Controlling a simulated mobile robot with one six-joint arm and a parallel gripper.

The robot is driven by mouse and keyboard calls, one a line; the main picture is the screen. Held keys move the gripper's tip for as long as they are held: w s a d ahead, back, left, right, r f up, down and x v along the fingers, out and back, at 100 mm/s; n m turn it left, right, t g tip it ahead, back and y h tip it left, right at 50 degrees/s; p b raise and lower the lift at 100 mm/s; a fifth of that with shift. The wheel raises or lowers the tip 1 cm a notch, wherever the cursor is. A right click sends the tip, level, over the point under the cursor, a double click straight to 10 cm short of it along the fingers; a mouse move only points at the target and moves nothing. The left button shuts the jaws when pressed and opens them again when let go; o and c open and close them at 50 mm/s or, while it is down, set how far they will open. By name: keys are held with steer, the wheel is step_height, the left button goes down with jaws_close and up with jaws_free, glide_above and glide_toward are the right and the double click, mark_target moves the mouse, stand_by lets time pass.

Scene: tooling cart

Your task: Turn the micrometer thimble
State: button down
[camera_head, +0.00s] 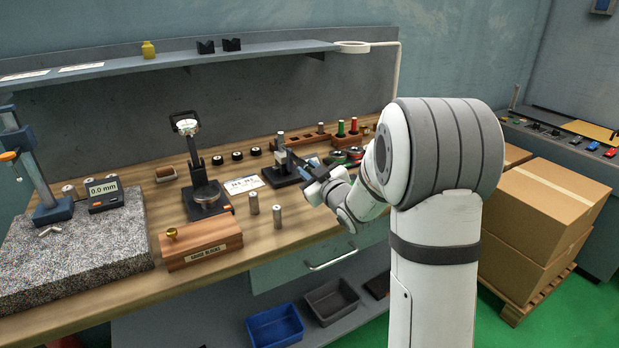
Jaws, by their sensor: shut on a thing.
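The micrometer (283,158) is held in a dark stand with a black base near the middle of the bench. My gripper (301,166) is at the right side of the micrometer, reaching in from the right. It is shut on what appears to be the micrometer thimble. The dark fingers hide the thimble, and its scale is too small to read.
A wooden gauge block box (200,245) sits at the front edge. A shelf (190,58) runs above.

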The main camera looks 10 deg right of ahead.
steer(key=n+b, duration=0.2)
steer(key=b, duration=0.1)
steer(key=f+n+b, duration=0.1)
steer(key=n+b, duration=0.1)
steer(key=b, duration=0.2)
steer(key=n+b, duration=0.4)
steer(key=b, duration=0.1)
steer(key=shift+b, duration=0.4)
steer(key=n+b, duration=0.4)
steer(key=b, duration=0.1)
steer(key=shift+a, duration=0.1)
steer(key=shift+r+n+b, duration=0.15)
steer(key=shift+n+b, duration=1.15)
steer(key=shift+n, duration=0.3)
steer(key=c, duration=1.6)
jaws_free()
steer(key=shift+r, duration=0.1)
